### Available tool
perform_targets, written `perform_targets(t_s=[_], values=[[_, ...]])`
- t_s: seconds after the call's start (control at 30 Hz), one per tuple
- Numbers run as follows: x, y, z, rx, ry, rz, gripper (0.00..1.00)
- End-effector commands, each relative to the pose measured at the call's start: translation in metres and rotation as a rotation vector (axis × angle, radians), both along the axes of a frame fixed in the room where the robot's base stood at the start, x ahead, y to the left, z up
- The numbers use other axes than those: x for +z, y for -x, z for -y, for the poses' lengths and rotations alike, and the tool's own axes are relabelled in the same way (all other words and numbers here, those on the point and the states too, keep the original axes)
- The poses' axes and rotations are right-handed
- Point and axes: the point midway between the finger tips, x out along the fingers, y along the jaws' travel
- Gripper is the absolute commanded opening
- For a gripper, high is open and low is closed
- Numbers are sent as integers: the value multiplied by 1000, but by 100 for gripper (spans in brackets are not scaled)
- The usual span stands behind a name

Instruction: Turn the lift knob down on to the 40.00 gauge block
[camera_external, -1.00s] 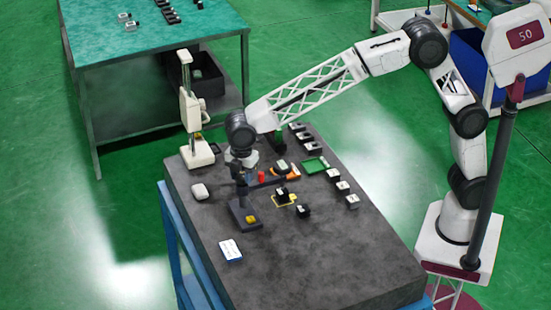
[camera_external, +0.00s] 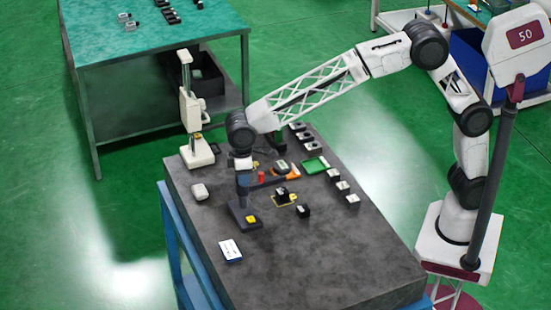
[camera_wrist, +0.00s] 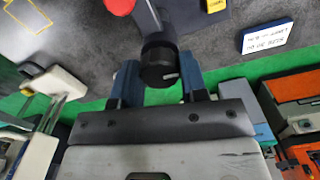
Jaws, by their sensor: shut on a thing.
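In the wrist view, the lift knob (camera_wrist: 158,66) is a black round knob with a pale mark, on a dark blue stand (camera_wrist: 145,18). My gripper (camera_wrist: 160,82) has its two blue fingers on either side of the knob, closed on it. In the external view my gripper (camera_external: 243,181) is low over the stand, whose dark blue base (camera_external: 238,212) carries a yellow patch; the knob is hidden there. A dark block with a pale top (camera_external: 282,192) sits on a yellow-marked spot. I cannot read which block is the 40.00 gauge block.
A white column instrument (camera_external: 189,105) stands at the table's far left corner. A white card (camera_external: 230,250) lies near the front. Several small blocks (camera_external: 342,187) and a green tray (camera_external: 315,165) are on the right. The front of the dark table (camera_external: 310,265) is clear.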

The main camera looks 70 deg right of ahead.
Motion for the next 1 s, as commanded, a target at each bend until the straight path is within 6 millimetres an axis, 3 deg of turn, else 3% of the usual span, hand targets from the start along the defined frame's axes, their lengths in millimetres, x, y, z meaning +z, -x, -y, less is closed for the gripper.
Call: perform_targets(t_s=[0.4, 0.97, 1.0], values=[[0, 0, 0, -253, 1, -1, 16], [0, 0, 0, -293, 1, -1, 16], [0, 0, 0, -293, 1, -1, 44]])
